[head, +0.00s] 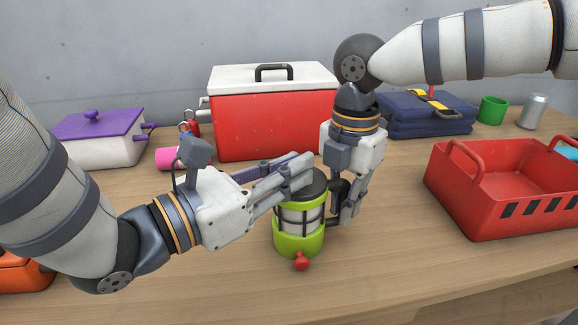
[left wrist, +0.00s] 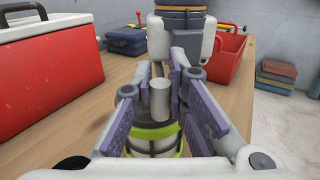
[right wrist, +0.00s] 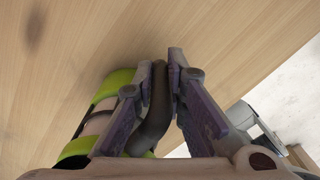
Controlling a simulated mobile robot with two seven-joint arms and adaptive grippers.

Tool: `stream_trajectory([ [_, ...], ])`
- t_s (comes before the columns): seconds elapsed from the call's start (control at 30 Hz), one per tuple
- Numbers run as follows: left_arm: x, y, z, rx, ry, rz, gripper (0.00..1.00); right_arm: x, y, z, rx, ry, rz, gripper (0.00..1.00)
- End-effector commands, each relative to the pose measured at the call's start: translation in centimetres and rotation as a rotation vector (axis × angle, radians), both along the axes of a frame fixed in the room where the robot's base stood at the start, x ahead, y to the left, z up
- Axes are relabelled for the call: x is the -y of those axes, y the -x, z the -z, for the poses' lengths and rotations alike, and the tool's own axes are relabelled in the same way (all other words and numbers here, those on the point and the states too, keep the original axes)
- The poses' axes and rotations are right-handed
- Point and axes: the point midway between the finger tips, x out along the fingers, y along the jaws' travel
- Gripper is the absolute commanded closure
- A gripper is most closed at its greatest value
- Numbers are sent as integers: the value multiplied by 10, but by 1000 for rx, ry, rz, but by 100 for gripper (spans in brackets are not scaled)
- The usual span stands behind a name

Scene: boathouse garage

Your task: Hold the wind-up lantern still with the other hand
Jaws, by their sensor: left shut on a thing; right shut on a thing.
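The wind-up lantern (head: 298,242) stands upright on the wooden table, with a lime-green body, dark cage and lid, and a red knob at its front. My left gripper (head: 308,182) reaches in from the left and is shut on the lantern's upper part; its fingers partly cover the lantern, whose green rim (left wrist: 152,134) shows between them in the left wrist view. My right gripper (head: 343,220) points down at the lantern's right side. In the right wrist view its fingers are shut on a dark curved crank handle (right wrist: 156,105), with the lantern (right wrist: 112,88) just beside it.
A red cooler (head: 262,125) stands behind the lantern and a red basket (head: 510,205) at the right.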

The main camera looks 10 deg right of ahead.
Motion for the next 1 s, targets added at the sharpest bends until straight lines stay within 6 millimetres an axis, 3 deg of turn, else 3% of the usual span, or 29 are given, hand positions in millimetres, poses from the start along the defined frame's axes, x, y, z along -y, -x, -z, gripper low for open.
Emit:
stream_trajectory([
  [0.33,0,1,-1,10,0,-121,100,1,0,1,-2,2,1,100],
  [0.87,0,1,-1,10,2,-141,100,2,1,2,-4,4,2,100],
  [0.9,0,1,-1,9,1,-140,78,2,1,2,-5,5,2,100],
  [0.97,0,1,-1,9,1,-140,65,2,1,2,-5,6,1,100],
  [1.0,0,1,-1,9,1,-140,65,2,1,2,-5,6,1,100],
])
